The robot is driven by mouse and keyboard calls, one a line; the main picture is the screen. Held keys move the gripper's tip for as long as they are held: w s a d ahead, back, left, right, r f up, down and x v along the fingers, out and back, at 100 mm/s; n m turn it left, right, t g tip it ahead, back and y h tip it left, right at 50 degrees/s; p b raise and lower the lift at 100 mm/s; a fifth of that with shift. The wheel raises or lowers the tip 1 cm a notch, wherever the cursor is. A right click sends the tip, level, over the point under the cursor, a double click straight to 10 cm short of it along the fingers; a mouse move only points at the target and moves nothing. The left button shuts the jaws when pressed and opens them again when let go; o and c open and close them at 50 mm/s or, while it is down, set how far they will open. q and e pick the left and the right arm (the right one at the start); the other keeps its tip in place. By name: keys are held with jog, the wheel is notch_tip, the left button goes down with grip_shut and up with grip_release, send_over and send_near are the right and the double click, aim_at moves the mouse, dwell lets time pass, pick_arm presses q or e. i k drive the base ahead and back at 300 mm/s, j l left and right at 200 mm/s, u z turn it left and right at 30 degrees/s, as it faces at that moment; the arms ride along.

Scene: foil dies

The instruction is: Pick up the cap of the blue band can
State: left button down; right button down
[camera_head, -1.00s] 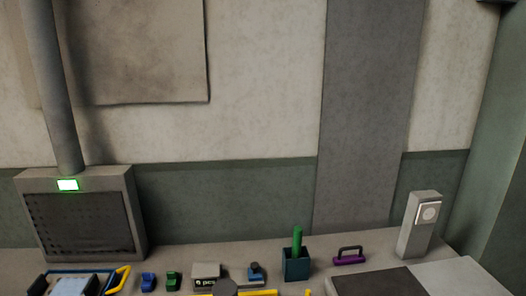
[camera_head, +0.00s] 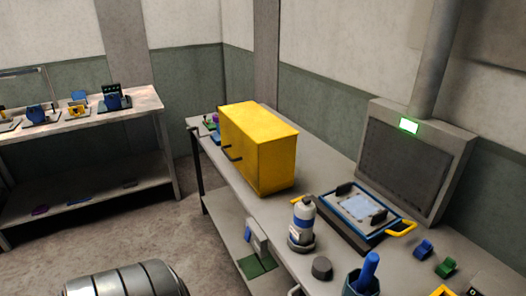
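A pale can with a blue band (camera_head: 303,218) stands upright on the near part of the grey workbench, on a dark round base. Its narrower top looks closed, but the cap is too small to make out clearly. A dark grey round piece (camera_head: 322,268) sits on the bench just in front of the can; I cannot tell what it is. Neither of my grippers shows in the head view.
A blue-handled holder (camera_head: 366,276) is at the front. A shelf table (camera_head: 84,135) stands at the left, with open floor between.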

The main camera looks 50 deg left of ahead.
aim_at(321, 268)
jog(key=u, duration=1.3)
